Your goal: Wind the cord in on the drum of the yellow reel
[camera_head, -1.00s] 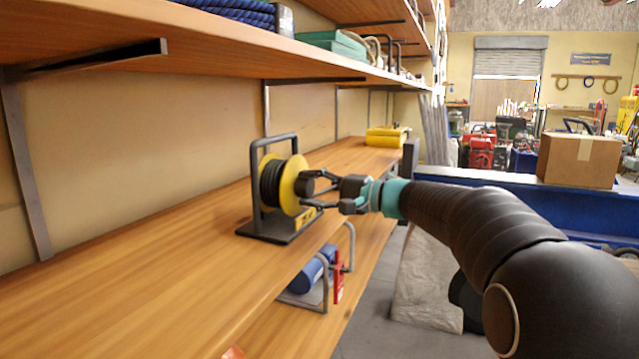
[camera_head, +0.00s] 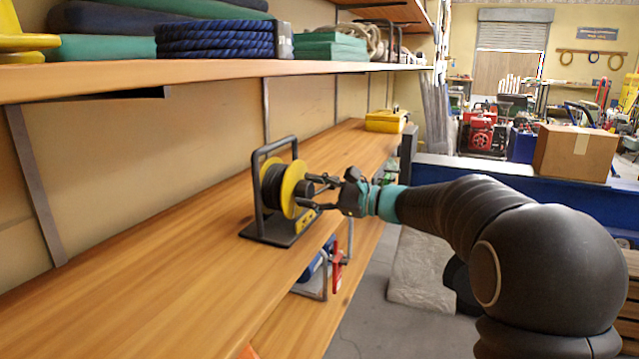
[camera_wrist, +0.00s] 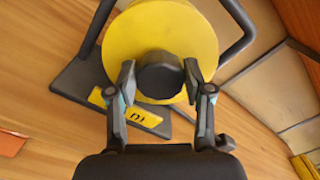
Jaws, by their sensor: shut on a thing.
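The yellow reel (camera_head: 293,186) stands upright in a dark metal frame on the wooden shelf. Dark cord (camera_head: 270,186) lies wound on its drum behind the yellow disc. In the wrist view the yellow disc (camera_wrist: 170,30) faces me, with a dark round knob (camera_wrist: 160,78) standing out from it. My gripper (camera_head: 313,192) reaches in from the right. Its two fingers (camera_wrist: 160,88) are shut on the knob, one on each side. A yellow label (camera_wrist: 138,118) shows on the frame's base. Any loose cord end is hidden.
A yellow case (camera_head: 386,121) stands farther along the wooden shelf (camera_head: 150,290). A lower shelf holds a blue reel (camera_head: 312,268) in a grey frame. The upper shelf (camera_head: 200,78) with coiled blue rope hangs above. The shelf left of the reel is clear.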

